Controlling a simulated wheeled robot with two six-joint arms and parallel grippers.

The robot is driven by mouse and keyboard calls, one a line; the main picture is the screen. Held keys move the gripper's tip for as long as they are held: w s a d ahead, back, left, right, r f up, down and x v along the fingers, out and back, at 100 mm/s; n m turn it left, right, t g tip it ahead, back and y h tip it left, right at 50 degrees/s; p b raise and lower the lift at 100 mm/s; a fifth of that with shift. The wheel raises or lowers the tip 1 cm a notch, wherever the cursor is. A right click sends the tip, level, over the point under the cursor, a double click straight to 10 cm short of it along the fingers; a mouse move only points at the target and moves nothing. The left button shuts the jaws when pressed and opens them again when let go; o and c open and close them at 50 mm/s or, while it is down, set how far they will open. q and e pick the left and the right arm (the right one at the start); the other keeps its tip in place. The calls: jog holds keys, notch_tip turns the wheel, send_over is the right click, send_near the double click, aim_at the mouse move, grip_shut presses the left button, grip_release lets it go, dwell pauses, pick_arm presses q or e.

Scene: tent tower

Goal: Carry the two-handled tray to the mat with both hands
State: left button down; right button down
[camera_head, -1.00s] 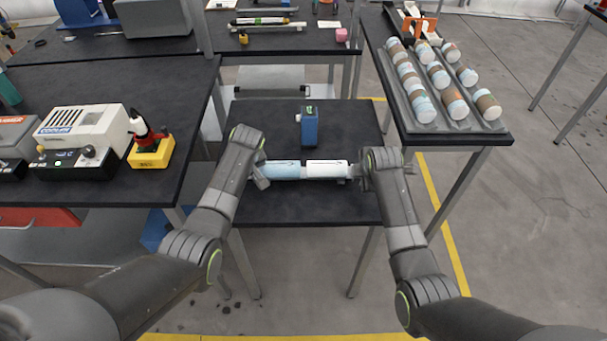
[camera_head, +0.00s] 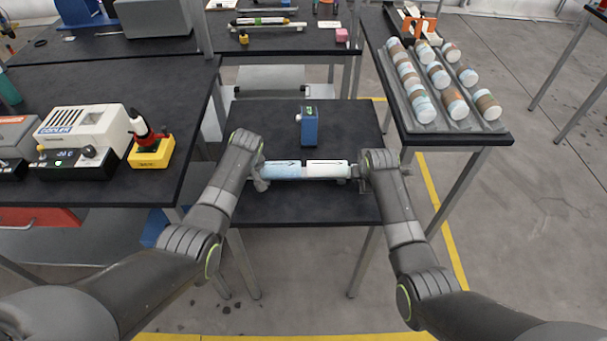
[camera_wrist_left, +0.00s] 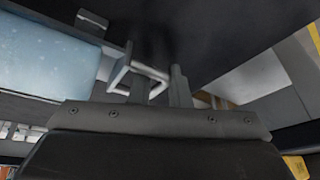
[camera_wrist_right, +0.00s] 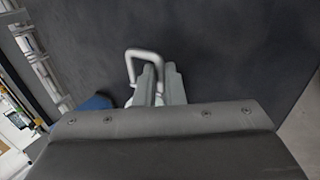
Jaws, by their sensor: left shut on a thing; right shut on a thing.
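The tray (camera_head: 308,180) is a narrow rail under a light-blue cylinder (camera_head: 282,170) and a white cylinder (camera_head: 327,169), over the small dark table. My left gripper (camera_head: 261,184) is at its left end, shut on a handle; this metal loop handle (camera_wrist_left: 150,72) shows in the left wrist view. My right gripper (camera_head: 361,184) is at its right end, shut on the other handle; this loop (camera_wrist_right: 143,56) sits between the fingers in the right wrist view. The tray looks about level. I cannot tell whether it touches the table. No mat can be made out clearly.
A blue box (camera_head: 309,127) stands on the small table (camera_head: 265,125) behind the tray. A rack of capped cylinders (camera_head: 455,120) is on the right table. A white device (camera_head: 85,132) and a yellow-based tool (camera_head: 151,152) stand on the left table.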

pick_arm(q)
jog(key=shift+d+r, duration=0.1)
pick_arm(e)
jog(key=shift+w+r, duration=0.1)
jog(key=shift+r, duration=0.05)
